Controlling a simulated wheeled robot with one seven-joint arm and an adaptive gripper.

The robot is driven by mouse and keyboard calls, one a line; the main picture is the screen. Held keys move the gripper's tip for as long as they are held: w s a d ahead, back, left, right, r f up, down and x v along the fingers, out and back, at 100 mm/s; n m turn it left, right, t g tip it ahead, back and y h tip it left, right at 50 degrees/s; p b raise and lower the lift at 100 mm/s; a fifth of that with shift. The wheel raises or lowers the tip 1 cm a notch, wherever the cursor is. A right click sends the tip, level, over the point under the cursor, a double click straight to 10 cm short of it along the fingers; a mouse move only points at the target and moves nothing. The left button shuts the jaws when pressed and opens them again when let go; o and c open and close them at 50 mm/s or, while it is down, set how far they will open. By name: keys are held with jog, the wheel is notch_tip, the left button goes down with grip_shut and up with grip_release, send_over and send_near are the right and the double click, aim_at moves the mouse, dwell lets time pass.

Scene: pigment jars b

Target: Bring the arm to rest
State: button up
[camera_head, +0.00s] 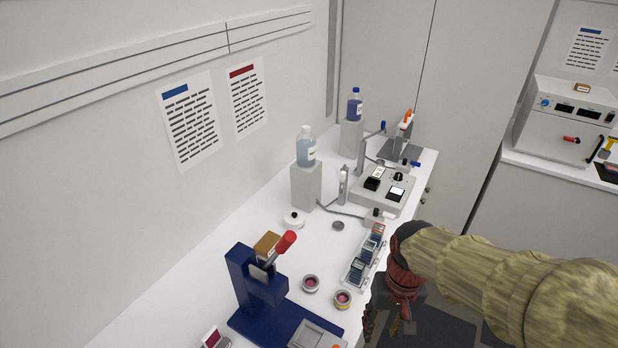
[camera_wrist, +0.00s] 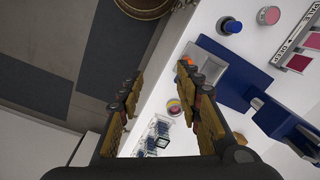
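My arm, in a tan sleeve, reaches in from the right of the head view. My gripper (camera_head: 388,320) hangs at its end, beside the front edge of the white bench (camera_head: 210,285). In the wrist view its two fingers stand wide apart with nothing between them, so my gripper (camera_wrist: 160,82) is open and empty. Past the fingers, the wrist view shows the bench edge, the floor, and a pigment jar (camera_wrist: 173,106) on the bench. Two jars of dark pink pigment (camera_head: 311,283) (camera_head: 342,298) stand open on the bench, apart from the gripper.
A blue press (camera_head: 258,290) with a red-tipped lever stands at the near left. A rack of small dark slots (camera_head: 362,262) lies along the bench edge near my gripper. A grey instrument (camera_head: 381,190) and bottles (camera_head: 306,147) stand farther back. Open floor (camera_head: 435,325) lies right of the bench.

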jog(key=s+d+r+t+b, duration=0.3)
jog(key=s+t+b, duration=0.2)
jog(key=b, duration=0.4)
jog(key=shift+s+r+t+h, duration=0.3)
jog(key=shift+s+r+t, duration=0.05)
jog(key=shift+s+t, duration=0.05)
